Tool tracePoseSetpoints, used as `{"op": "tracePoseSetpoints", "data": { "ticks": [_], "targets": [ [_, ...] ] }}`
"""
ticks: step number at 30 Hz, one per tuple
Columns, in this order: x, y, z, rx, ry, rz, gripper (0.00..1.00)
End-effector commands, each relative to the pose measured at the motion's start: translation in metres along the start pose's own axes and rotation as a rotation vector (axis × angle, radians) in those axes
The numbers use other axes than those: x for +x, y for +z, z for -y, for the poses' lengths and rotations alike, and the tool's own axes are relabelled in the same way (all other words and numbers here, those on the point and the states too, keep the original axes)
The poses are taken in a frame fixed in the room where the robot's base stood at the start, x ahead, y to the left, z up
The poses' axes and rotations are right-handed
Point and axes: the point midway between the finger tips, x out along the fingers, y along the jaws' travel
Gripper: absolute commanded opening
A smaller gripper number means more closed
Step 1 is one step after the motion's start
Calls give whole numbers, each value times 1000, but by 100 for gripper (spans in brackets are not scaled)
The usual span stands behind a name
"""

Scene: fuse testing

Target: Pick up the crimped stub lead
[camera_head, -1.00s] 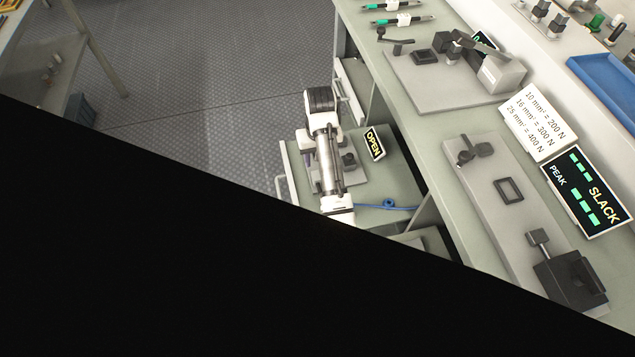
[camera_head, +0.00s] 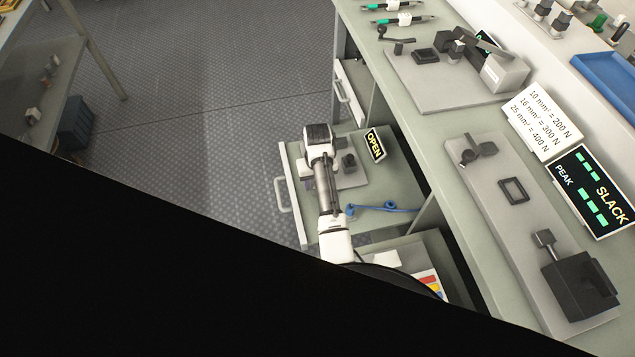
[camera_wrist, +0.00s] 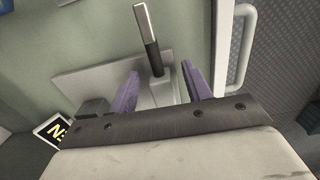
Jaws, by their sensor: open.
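A blue lead (camera_head: 385,208) with a thicker blue end lies in the open drawer, right of my arm; I cannot tell if it is the crimped stub lead. A small device (camera_head: 348,160) on a grey plate sits in the same drawer beside a sign reading OPEN (camera_head: 375,144). My gripper (camera_wrist: 160,82) is open with purple fingers. In the wrist view, a dark lever with a light metal end (camera_wrist: 148,38) stands up from the plate (camera_wrist: 85,86) between and beyond the fingers. In the head view my arm hides the fingers.
The drawer front and handle (camera_head: 282,195) are on the left side. A lower open compartment holds a coloured card (camera_head: 430,283). The workbench (camera_head: 410,125) to the right carries two fixtures, a force chart (camera_head: 541,121) and a SLACK display (camera_head: 590,190).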

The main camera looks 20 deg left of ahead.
Motion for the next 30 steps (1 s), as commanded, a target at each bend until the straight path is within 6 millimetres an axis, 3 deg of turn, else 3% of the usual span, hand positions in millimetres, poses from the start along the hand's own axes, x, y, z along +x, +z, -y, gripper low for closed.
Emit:
{"op": "tracePoseSetpoints", "data": {
  "ticks": [6,17,30],
  "targets": [
    [0,0,0,0,0,0,46],
    [0,0,0,0,0,-1,0],
    [-12,-1,0,0,0,-3,0]
  ]
}}
